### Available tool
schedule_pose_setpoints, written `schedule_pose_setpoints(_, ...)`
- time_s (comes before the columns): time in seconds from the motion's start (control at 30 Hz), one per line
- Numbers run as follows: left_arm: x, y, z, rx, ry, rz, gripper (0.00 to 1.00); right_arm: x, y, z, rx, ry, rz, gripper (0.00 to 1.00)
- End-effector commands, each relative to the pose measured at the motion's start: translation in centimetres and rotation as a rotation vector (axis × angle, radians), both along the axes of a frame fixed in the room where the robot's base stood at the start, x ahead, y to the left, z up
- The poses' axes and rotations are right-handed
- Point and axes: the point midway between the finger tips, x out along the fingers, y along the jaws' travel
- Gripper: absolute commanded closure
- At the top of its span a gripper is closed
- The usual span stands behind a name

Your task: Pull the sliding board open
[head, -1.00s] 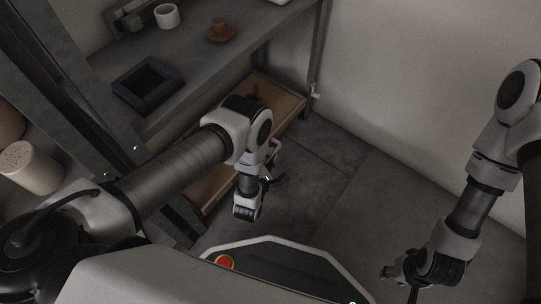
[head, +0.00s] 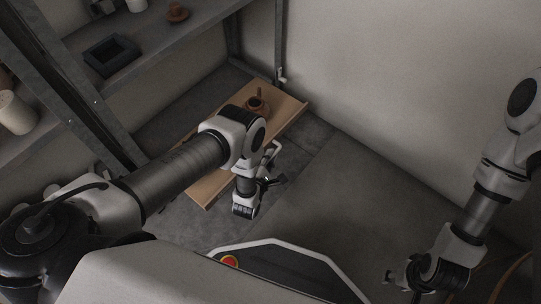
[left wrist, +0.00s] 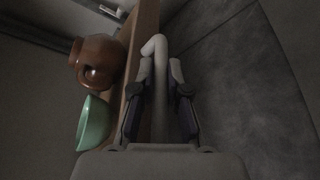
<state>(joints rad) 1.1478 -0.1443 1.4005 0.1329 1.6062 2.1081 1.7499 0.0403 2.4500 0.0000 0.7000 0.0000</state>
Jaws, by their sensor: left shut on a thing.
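The sliding board (head: 288,112) is a light wooden shelf low in the rack, standing well out from under the shelf above. Its pale bar handle (head: 274,152) is on the front edge. My left gripper (left wrist: 157,88) is shut on this handle (left wrist: 156,50), beside the board's edge (left wrist: 146,22). A brown pot (head: 257,104) stands on the board; it also shows in the left wrist view (left wrist: 100,62) with a green bowl (left wrist: 94,122). My left arm hides the board's middle and the bowl in the head view. My right gripper (head: 402,280) hangs away at the lower right; its fingers are unclear.
The grey rack's upper shelf (head: 150,62) holds a dark square tray (head: 112,54) and a brown cup on a saucer (head: 177,12). A rack post (head: 279,40) stands by the board's far end. The grey floor (head: 330,190) right of the board is clear.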

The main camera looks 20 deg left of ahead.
Motion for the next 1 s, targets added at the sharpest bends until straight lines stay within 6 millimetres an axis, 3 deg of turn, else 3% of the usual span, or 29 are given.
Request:
schedule_pose_setpoints(0.43,0.1,0.0,0.0,0.0,-0.001,0.0,1.0,0.0,0.0,0.1,0.0,0.0,0.001,0.6)
schedule_pose_setpoints(0.47,0.1,0.0,0.0,0.0,-0.001,0.0,0.79,0.0,0.0,0.1,0.0,0.0,0.001,0.6)
schedule_pose_setpoints(0.5,0.1,0.0,0.0,0.0,-0.001,0.0,0.75,0.0,0.0,0.1,0.0,0.0,0.001,0.6)
schedule_pose_setpoints(0.77,0.0,0.0,0.0,0.0,-0.001,0.001,0.75,0.0,0.0,0.1,0.0,0.0,0.0,0.6)
schedule_pose_setpoints(0.87,-0.8,0.0,0.1,0.0,0.001,0.0,0.75,0.0,0.0,0.1,0.0,0.0,0.0,0.6)
schedule_pose_setpoints(1.0,-3.3,0.0,0.6,0.0,0.004,0.001,0.75,0.0,0.0,0.1,0.0,0.0,0.0,0.6)
